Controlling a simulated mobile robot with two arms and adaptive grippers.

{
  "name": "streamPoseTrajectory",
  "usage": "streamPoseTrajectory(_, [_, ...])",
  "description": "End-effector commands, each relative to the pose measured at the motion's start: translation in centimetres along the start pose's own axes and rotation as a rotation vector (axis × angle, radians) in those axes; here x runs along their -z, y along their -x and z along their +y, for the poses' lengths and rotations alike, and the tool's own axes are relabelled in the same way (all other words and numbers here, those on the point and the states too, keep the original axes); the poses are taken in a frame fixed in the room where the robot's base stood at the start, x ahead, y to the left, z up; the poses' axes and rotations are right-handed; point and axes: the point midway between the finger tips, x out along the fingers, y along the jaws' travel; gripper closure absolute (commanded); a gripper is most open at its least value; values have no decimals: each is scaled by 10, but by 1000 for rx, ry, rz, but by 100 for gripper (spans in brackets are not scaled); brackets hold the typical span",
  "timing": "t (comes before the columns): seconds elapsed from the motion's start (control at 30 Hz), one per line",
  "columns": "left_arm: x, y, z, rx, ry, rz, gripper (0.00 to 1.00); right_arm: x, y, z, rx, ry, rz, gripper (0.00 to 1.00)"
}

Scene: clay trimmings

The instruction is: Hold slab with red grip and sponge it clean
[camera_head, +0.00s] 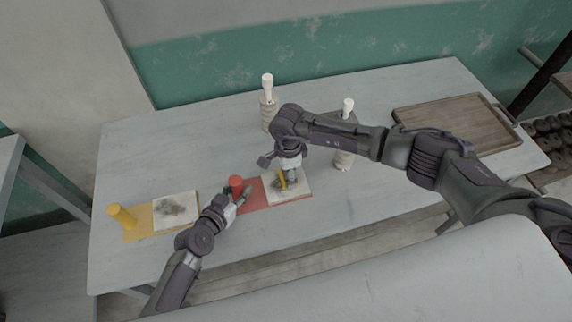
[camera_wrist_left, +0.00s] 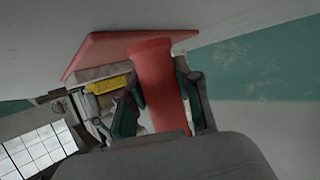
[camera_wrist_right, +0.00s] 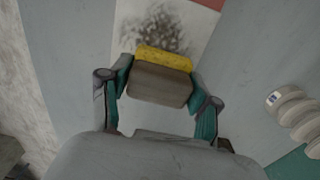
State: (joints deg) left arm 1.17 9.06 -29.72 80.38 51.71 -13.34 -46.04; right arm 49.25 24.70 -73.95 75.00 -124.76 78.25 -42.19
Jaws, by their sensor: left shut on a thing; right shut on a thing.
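A pale slab with a dark smudge (camera_head: 301,182) lies on a red base (camera_head: 262,197) at the middle of the table. The base's upright red grip (camera_head: 236,184) is at its left end. My left gripper (camera_head: 240,194) is shut on the red grip, which also fills the left wrist view (camera_wrist_left: 155,80). My right gripper (camera_head: 285,179) is shut on a yellow and brown sponge (camera_wrist_right: 162,75). The sponge is over the slab beside the dark smudge (camera_wrist_right: 158,30) in the right wrist view. I cannot tell whether it touches the slab.
A second smudged slab (camera_head: 176,211) lies on a yellow base with a yellow grip (camera_head: 121,215) at the left. Two ribbed, white-topped objects (camera_head: 268,100) (camera_head: 345,150) stand behind. A wooden tray (camera_head: 440,108) is at the back right. The table front is clear.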

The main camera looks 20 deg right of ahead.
Motion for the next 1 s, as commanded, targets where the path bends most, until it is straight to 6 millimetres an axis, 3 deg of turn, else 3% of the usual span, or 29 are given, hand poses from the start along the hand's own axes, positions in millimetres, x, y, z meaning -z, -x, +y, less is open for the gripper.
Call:
streamPoseTrajectory(0.63, [0, 0, 0, 0, -1, 0, 100, 1, -1, 60, -1, 1, 0, 71])
streamPoseTrajectory(0.87, [0, 0, 0, -1, -1, 0, 100, -22, -1, 58, 0, 1, -1, 71])
streamPoseTrajectory(1.0, [0, 0, 0, -1, -1, 1, 100, -20, -1, 43, 1, -2, 1, 71])
